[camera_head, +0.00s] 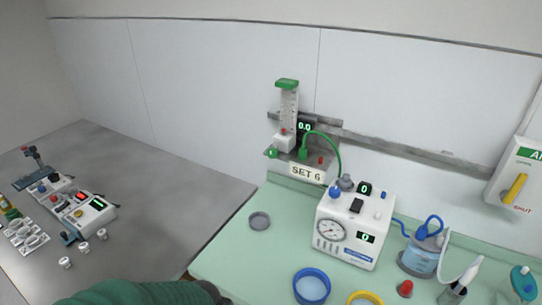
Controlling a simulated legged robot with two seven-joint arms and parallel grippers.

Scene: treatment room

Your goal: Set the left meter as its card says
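The meter (289,108) hangs on the wall rail behind the green bench, with a clear upright tube and a green top. Its small display (305,127) reads 0.0. A green knob (271,153) sticks out at the lower left of its white body. The card (306,173) below it reads SET 6. A green hose (334,146) curves from a green fitting beside the meter down toward the white machine. No other such meter shows. Neither of my grippers is in view.
A white machine (352,228) with a dial and displays reading 0 stands right of the card. Cups, a blue-lidded jar (421,257) and a small grey dish (260,221) are on the bench. A dark green rounded shape (140,293) fills the bottom edge. A yellow lever (515,188) is far right.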

